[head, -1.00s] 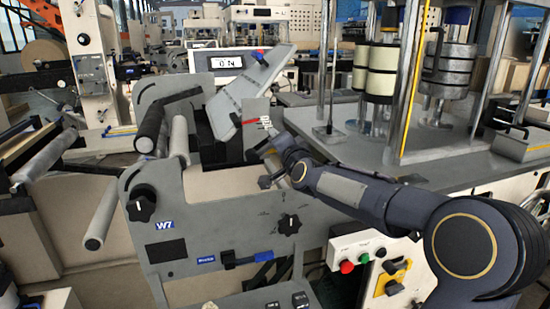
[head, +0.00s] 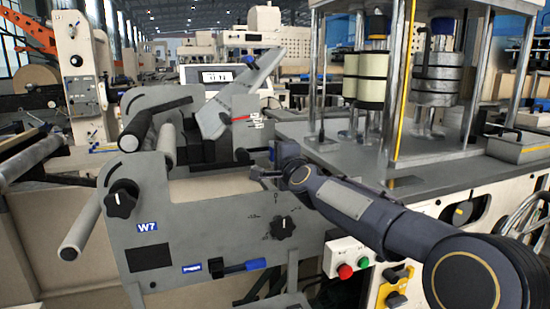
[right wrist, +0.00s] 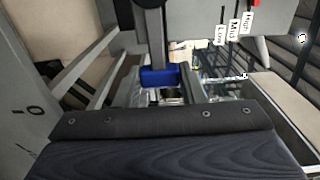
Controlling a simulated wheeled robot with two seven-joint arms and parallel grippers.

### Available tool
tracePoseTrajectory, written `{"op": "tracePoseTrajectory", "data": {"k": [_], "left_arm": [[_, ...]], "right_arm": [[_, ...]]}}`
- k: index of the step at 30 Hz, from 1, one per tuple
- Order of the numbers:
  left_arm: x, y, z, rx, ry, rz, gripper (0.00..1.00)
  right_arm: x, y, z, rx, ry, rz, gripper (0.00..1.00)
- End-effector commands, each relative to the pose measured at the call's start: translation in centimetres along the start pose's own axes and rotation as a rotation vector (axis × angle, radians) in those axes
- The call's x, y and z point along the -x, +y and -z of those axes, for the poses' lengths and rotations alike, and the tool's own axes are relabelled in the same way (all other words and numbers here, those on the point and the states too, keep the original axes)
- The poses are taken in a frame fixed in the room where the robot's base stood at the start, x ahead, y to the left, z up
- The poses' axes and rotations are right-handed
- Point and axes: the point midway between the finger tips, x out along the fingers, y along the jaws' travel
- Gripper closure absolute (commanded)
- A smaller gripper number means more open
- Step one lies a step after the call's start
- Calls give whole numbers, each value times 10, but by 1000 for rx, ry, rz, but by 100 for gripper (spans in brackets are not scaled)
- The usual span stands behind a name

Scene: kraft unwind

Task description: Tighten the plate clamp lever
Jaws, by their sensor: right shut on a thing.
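My right gripper (head: 262,168) reaches in from the right to the upper right edge of the grey machine side plate (head: 200,225). It is shut on a small lever there, which I take to be the plate clamp lever; in the head view the gripper and arm partly hide it. In the right wrist view a blue piece (right wrist: 158,76) on a grey stem shows just beyond the dark gripper body (right wrist: 165,140). The fingertips are hard to make out. A red pointer (head: 241,118) stands beside the Low, Mid and High labels (right wrist: 234,26). My left gripper is not in view.
Black knobs (head: 121,199) (head: 283,227) and a blue-handled lever (head: 240,267) are on the side plate. Rollers (head: 85,220) stick out at left. A tilted grey plate (head: 225,112) and a display (head: 220,76) stand behind. Metal posts (head: 398,85) rise at right.

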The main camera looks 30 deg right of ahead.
Motion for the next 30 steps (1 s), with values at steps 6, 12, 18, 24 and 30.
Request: {"op": "tracePoseTrajectory", "data": {"k": [6, 12, 18, 24, 30], "left_arm": [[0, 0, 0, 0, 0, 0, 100], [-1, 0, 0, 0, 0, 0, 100], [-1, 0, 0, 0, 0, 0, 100], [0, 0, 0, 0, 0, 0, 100], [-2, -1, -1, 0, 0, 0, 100]], "right_arm": [[0, 2, 0, -17, 1, -4, 100], [0, 3, 0, -18, 0, -5, 61], [0, 2, 0, -14, 0, -4, 42], [0, 2, 0, -12, 0, -2, 42], [19, 1, 0, -12, 0, -1, 42]]}}
